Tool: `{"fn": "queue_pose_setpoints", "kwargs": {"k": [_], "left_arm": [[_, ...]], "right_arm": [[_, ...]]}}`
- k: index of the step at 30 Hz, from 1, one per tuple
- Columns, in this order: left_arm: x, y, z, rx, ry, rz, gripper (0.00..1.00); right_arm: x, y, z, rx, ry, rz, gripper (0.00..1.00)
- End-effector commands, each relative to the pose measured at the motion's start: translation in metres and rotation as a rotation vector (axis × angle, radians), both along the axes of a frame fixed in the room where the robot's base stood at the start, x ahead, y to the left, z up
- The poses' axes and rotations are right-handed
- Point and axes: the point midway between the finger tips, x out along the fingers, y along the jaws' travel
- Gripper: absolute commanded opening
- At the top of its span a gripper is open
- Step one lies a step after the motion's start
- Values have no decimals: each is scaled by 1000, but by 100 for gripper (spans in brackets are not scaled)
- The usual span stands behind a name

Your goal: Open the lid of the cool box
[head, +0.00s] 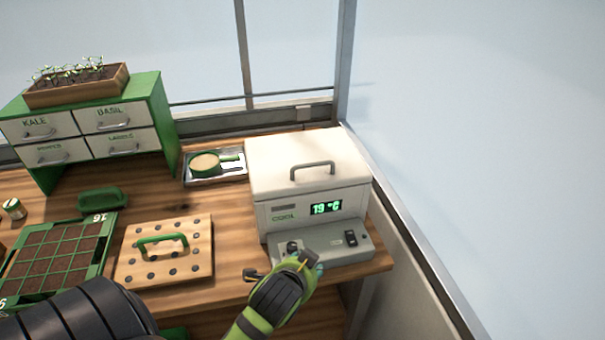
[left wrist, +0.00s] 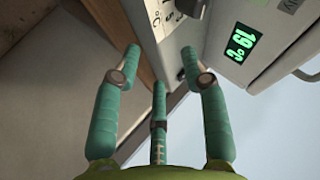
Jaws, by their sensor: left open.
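The white cool box (head: 262,220) stands at the right end of the wooden bench, with its lid (head: 300,155) shut and a grey bar handle (head: 313,170) on the lid. My left gripper (head: 304,262) is at the ledge's front edge, below and in front of the handle. In the left wrist view its teal fingers (left wrist: 160,62) are spread and empty, with the display (left wrist: 241,42) beyond them. My right gripper is in neither view.
A wooden dibber board (head: 140,270) and a green seed tray (head: 108,240) lie further left. A drawer unit (head: 160,105) stands behind them. A window post and wall bound the right side.

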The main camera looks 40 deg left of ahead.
Motion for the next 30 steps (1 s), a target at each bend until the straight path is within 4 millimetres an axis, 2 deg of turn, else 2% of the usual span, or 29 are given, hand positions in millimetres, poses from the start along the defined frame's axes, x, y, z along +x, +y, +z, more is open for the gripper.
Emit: {"fn": "queue_pose_setpoints", "kwargs": {"k": [1,6,9,12,16,24,30], "left_arm": [[21,10,19,90,-59,-30,44],[71,41,89,419,-212,-108,44],[89,53,124,586,-264,-130,44],[97,61,145,696,-287,-139,44],[106,66,152,736,-292,-144,44],[140,83,145,732,-290,-145,44],[157,91,140,731,-291,-144,44]], "right_arm": [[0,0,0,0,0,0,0],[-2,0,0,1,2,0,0],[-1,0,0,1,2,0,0],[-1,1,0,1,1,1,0],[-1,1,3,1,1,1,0],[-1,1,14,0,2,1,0],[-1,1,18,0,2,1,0]]}}
